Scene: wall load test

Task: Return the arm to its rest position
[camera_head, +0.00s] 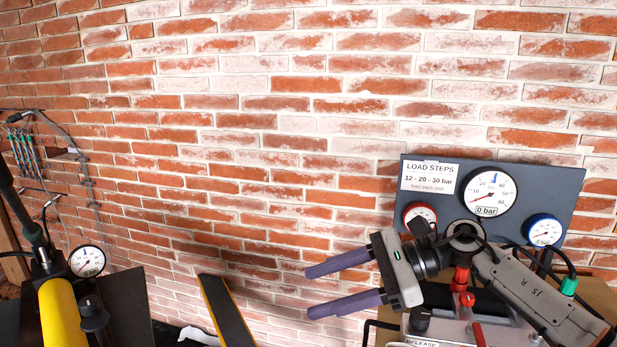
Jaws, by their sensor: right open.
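My right arm (535,295) comes in from the lower right, in front of the gauge panel. My right gripper (345,283) points left with its two purple fingers spread apart and nothing between them. Behind the fingers is the brick wall. My left gripper is not in view.
A dark gauge panel (560,180) with a "LOAD STEPS" label (429,179) and several dials stands right; its large dial (489,195) reads 0 bar. Red-handled fittings (467,299) sit below. A yellow cylinder (62,315) with a gauge (87,261) stands left. A yellow-edged dark bar (226,312) leans centrally.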

